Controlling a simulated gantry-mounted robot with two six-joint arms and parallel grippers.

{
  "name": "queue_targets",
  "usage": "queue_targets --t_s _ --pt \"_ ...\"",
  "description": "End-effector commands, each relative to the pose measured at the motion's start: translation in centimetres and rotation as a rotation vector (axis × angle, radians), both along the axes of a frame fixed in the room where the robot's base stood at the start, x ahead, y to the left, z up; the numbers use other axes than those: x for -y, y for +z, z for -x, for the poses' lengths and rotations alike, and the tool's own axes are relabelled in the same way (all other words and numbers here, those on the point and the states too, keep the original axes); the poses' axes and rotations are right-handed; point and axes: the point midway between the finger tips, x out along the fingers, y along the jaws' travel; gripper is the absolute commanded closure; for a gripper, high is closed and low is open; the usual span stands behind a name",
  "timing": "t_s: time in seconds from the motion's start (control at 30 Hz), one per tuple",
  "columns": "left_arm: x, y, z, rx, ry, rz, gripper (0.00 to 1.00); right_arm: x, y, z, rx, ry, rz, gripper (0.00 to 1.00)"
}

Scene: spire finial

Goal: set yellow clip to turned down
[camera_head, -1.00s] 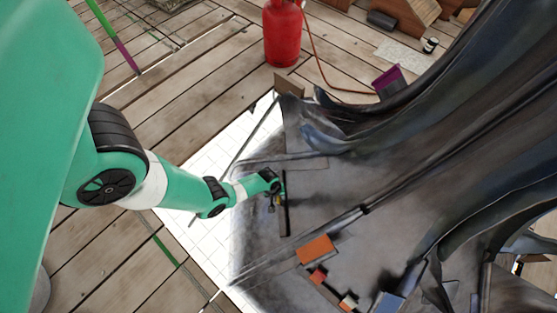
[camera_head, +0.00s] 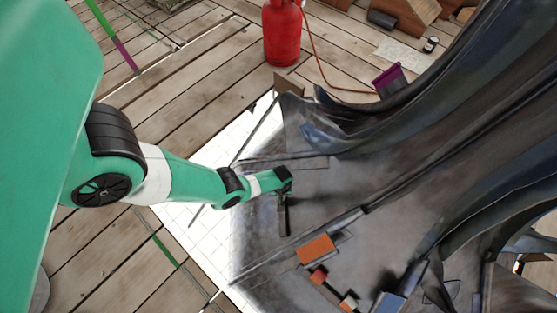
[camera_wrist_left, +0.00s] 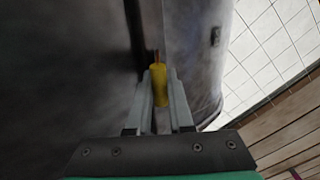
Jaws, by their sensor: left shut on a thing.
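The yellow clip (camera_wrist_left: 159,86) is a small upright-looking yellow piece with a thin brownish tip at its upper end in the left wrist view. My left gripper (camera_wrist_left: 160,76) is shut on it, with one grey finger on each side. The clip sits close to a dark vertical edge of the grey spire surface (camera_wrist_left: 85,60). In the head view my left gripper (camera_head: 282,190) is at the spire's left part, beside a short dark bar (camera_head: 284,219). The clip is hidden there behind my wrist. My right gripper is not in view.
The dark draped spire (camera_head: 400,180) fills the right side. An orange block (camera_head: 316,249), a red block (camera_head: 318,275) and a blue block (camera_head: 388,304) lie on its lower part. A red gas cylinder (camera_head: 282,35) with a hose stands at the back on wooden planks.

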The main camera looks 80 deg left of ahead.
Motion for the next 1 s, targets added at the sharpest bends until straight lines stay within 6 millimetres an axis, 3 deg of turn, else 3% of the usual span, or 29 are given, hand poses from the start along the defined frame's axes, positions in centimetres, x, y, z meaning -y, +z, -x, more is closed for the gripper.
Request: queue_targets --t_s 0.33,0.77,0.8,0.9,1.0 --pt "0.0 -0.4 -0.9 -0.177 0.000 -0.012 1.00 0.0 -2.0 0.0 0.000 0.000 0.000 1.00" --pt "0.0 0.0 -0.9 -0.204 0.000 -0.013 1.00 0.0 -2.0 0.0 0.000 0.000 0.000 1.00" --pt "0.0 0.1 -0.9 -0.204 0.000 -0.013 0.75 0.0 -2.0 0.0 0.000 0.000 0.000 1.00" --pt "0.0 0.0 -0.9 -0.203 0.000 -0.013 0.62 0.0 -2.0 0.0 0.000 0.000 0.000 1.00" --pt "0.1 0.0 -0.9 -0.203 0.000 -0.013 0.62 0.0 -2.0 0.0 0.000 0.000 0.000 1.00"
